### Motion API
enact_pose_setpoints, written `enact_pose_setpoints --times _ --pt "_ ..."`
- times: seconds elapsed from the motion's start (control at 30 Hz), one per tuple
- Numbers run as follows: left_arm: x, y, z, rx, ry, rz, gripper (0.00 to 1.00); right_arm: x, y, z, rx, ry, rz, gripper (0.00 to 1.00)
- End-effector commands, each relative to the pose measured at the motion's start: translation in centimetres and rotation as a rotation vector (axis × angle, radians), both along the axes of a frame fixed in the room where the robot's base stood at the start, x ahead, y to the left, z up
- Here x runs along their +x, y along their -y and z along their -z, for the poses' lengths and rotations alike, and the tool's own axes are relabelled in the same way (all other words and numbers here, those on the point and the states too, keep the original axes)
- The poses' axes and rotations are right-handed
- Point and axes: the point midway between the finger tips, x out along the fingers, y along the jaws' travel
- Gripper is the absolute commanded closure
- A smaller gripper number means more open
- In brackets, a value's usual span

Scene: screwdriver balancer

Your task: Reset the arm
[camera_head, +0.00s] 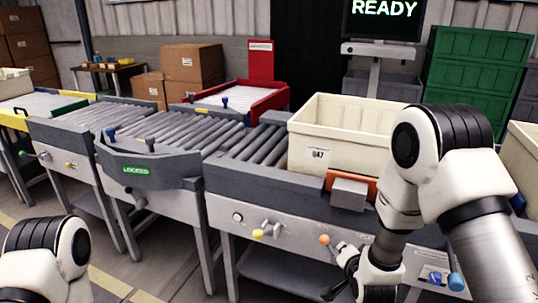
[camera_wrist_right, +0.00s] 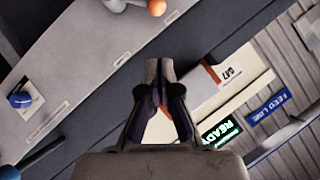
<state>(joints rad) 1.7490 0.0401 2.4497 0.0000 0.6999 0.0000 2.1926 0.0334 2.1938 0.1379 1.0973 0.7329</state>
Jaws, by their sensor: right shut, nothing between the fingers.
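My right arm (camera_head: 455,170) reaches in from the right, in front of the conveyor. Its gripper (camera_head: 340,268) is low before the conveyor's grey front panel (camera_head: 290,225), just below an orange knob (camera_head: 324,239). In the right wrist view the gripper's fingers (camera_wrist_right: 160,68) are together with nothing between them, and the orange knob (camera_wrist_right: 156,7) shows ahead at the top. My left arm (camera_head: 48,255) shows only as a link at the lower left; its gripper is outside the picture.
A cream tote (camera_head: 350,130) labelled 047 sits on the roller conveyor, partly behind my right arm. A yellow knob (camera_head: 258,234) and blue knob (camera_head: 456,281) are on the front panel. A screen (camera_head: 384,12) reads READY. A green LOCKED label (camera_head: 136,170) marks the curved section.

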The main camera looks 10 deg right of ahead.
Motion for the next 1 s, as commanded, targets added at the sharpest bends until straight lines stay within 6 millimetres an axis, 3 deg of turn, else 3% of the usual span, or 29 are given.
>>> enact_pose_setpoints --times 0.07,0.17,0.3,0.4,0.5,0.63,1.0 --pt "0.0 0.0 -2.9 0.000 0.000 0.000 0.60 -2.1 0.0 1.4 0.001 -0.085 0.000 1.00" --pt "0.0 0.0 -5.9 0.000 0.001 0.000 0.60 -7.7 -0.3 5.3 0.001 -0.270 -0.019 1.00" --pt "0.0 0.0 -9.1 0.000 0.001 0.000 0.60 -19.5 -1.4 10.3 -0.080 -0.643 -0.175 1.00" --pt "0.0 0.0 -10.2 0.000 0.001 0.000 0.60 -27.5 -2.2 11.7 -0.151 -0.886 -0.367 1.00" --pt "0.0 0.0 -9.6 0.000 0.001 0.000 0.60 -32.7 -2.9 12.1 -0.232 -1.046 -0.618 1.00" --pt "0.0 0.0 -9.5 0.000 0.000 0.000 0.60 -33.9 -3.1 12.1 -0.297 -1.085 -0.778 1.00" --pt "0.0 0.0 -9.5 0.000 0.001 0.000 0.60 -33.7 -3.1 12.1 -0.305 -1.081 -0.785 1.00"
